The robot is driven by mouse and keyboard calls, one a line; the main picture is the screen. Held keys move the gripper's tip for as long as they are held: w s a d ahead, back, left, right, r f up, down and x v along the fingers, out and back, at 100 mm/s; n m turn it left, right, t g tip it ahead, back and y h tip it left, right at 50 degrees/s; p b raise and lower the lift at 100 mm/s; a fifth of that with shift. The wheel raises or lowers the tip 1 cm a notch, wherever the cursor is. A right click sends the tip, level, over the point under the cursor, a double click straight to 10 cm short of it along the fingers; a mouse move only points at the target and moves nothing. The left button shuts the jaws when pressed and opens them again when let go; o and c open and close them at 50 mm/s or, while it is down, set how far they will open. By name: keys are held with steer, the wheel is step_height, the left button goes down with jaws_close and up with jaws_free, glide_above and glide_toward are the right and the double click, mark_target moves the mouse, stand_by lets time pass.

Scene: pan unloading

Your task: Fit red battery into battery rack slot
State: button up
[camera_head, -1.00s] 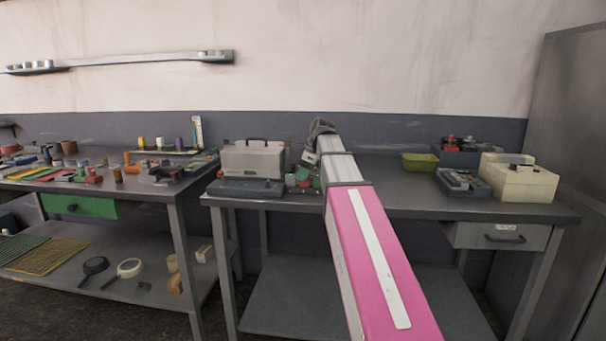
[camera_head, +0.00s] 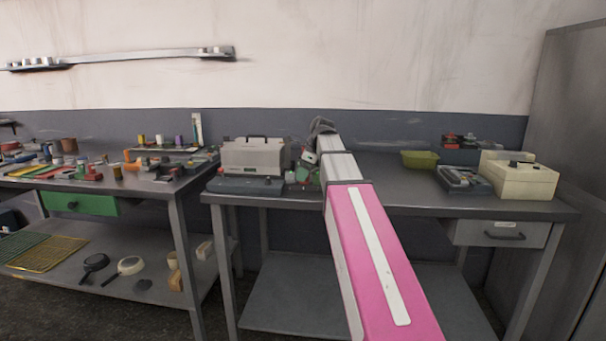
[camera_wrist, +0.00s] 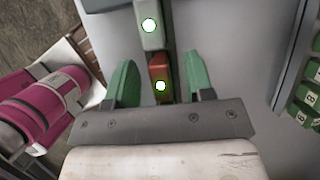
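My gripper (camera_wrist: 160,84) is open in the wrist view, with one green finger on each side of a small red block (camera_wrist: 160,71), which looks like the red battery. Gaps show between the block and both fingers. A pale grey-green block (camera_wrist: 150,40) stands in line just beyond the red one. At the right edge, a grey-framed holder (camera_wrist: 291,55) has several green cells with white number labels; it may be the battery rack, but I cannot tell for sure. In the head view my arm hides most of the gripper area, where bits of green and red show.
In the head view a grey case (camera_head: 252,158) and a dark tray (camera_head: 244,187) stand left of my arm on the workbench (camera_head: 400,200). A yellow-green bin (camera_head: 420,160), a dark device (camera_head: 463,181) and a cream box (camera_head: 522,181) stand to the right. The bench between is clear.

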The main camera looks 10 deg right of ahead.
steer(key=v, duration=1)
steer(key=shift+d+r, duration=0.15)
steer(key=shift+r, duration=0.2)
